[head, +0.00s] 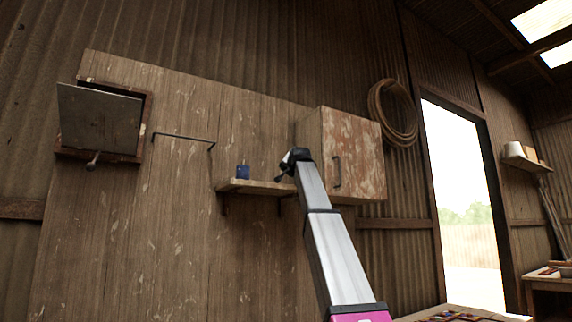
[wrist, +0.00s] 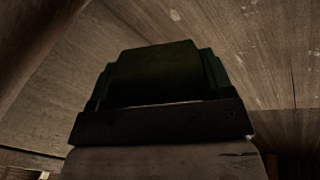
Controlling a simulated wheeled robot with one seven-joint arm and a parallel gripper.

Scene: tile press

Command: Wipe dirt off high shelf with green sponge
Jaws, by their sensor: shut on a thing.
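The high shelf (head: 262,188) is a narrow wooden board on the panelled wall, seen from slightly below in the head view, so its top and any dirt on it are hidden. My gripper (head: 287,165) is at the shelf's right part, close above its edge; whether it touches cannot be told. In the dark wrist view, the green sponge (wrist: 155,75) is a dark green block, and my gripper is shut on it. The sponge is not clear in the head view.
A small blue container (head: 242,171) stands on the shelf left of my gripper. A stained wall cabinet (head: 352,150) hangs just to the right. An open hatch (head: 100,122) and a thin metal bar (head: 184,137) are at the left. A coiled hose (head: 393,113) hangs beyond the cabinet.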

